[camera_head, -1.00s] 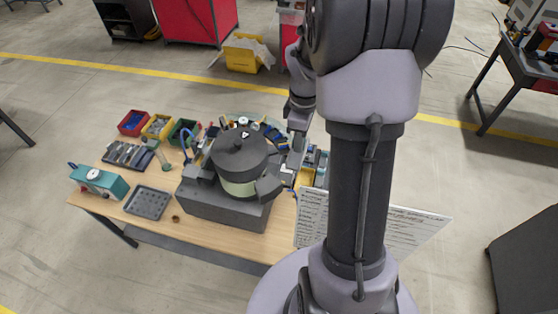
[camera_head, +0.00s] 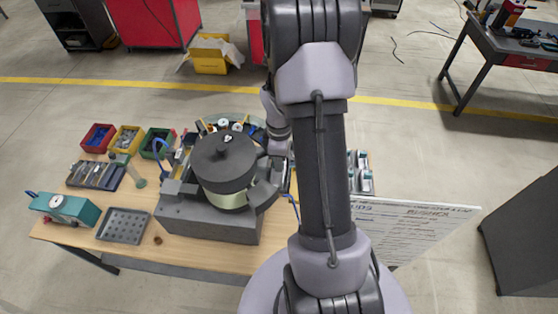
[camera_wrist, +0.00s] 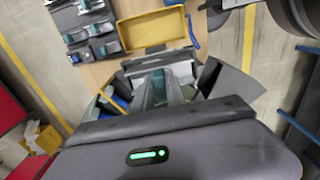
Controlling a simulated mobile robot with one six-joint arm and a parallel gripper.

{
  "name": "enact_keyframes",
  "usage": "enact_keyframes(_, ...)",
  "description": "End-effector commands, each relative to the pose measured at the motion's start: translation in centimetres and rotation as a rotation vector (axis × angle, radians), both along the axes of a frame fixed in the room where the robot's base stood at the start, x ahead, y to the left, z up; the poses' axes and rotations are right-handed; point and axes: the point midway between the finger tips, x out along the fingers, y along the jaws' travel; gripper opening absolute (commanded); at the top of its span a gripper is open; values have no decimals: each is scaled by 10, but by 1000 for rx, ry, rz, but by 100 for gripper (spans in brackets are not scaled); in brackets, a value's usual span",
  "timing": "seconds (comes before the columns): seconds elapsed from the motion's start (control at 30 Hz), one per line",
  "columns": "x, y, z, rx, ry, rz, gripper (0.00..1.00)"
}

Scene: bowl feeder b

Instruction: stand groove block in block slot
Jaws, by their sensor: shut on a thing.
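In the wrist view, my gripper (camera_wrist: 162,76) is shut on a grey and teal piece (camera_wrist: 153,92), which I take to be the groove block. The piece is between the dark fingers, and its lower end and exact tilt are hard to make out. A rack with grey and teal blocks (camera_wrist: 92,30) lies at the upper left of the wrist view, apart from the gripper. Similar blocks also show right of my arm in the head view (camera_head: 361,172). I cannot tell which opening is the block slot.
A dark round bowl feeder (camera_head: 224,165) stands on a grey base (camera_head: 206,218) on the wooden table (camera_head: 90,236). A yellow bin (camera_wrist: 152,30) is close beyond the gripper. Small bins, a grey tray (camera_head: 124,224) and a teal device (camera_head: 65,208) are at the left. A whiteboard (camera_head: 415,225) stands at the right.

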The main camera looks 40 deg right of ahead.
Motion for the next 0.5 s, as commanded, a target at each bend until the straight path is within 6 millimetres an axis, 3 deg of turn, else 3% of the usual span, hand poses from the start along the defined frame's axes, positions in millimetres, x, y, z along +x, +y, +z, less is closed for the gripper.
enact_keyframes(0.23,0,0,-4,-1,-1,0,0)
enact_keyframes(0.27,0,0,-4,0,0,0,18)
enact_keyframes(0.37,0,0,-3,0,0,0,38)
enact_keyframes(0.5,0,0,-2,0,0,0,38)
